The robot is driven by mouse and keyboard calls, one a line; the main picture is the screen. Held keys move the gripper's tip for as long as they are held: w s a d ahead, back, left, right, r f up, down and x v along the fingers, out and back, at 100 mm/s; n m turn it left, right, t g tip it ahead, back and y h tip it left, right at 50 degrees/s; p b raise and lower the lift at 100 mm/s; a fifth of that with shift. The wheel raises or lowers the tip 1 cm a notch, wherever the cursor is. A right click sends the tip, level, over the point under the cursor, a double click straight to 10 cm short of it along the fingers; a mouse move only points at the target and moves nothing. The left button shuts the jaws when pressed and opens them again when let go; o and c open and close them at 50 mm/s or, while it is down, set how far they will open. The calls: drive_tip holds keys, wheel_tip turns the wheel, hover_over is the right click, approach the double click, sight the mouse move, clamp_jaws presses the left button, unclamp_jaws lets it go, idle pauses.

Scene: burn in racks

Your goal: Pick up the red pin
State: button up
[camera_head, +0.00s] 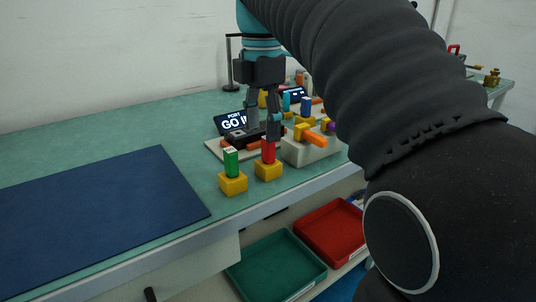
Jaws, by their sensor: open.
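The red pin (268,152) stands upright in a yellow block (268,171) near the front edge of the green table. I cannot tell whether either finger touches the pin. A green pin (231,161) stands upright in another yellow block (233,183) just to the left.
A grey fixture with yellow and orange parts (314,139) is close on the right. A small display (231,122) stands behind. A blue mat (100,215) covers the table's left. Green (278,268) and red (331,232) trays lie below the table edge. My arm hides much of the right.

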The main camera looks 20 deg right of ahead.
sight(268, 147)
drive_tip(key=f, duration=0.2)
drive_tip(key=d+f+b, duration=0.1)
drive_tip(key=f, duration=0.2)
drive_tip(key=shift+s, duration=0.2)
clamp_jaws()
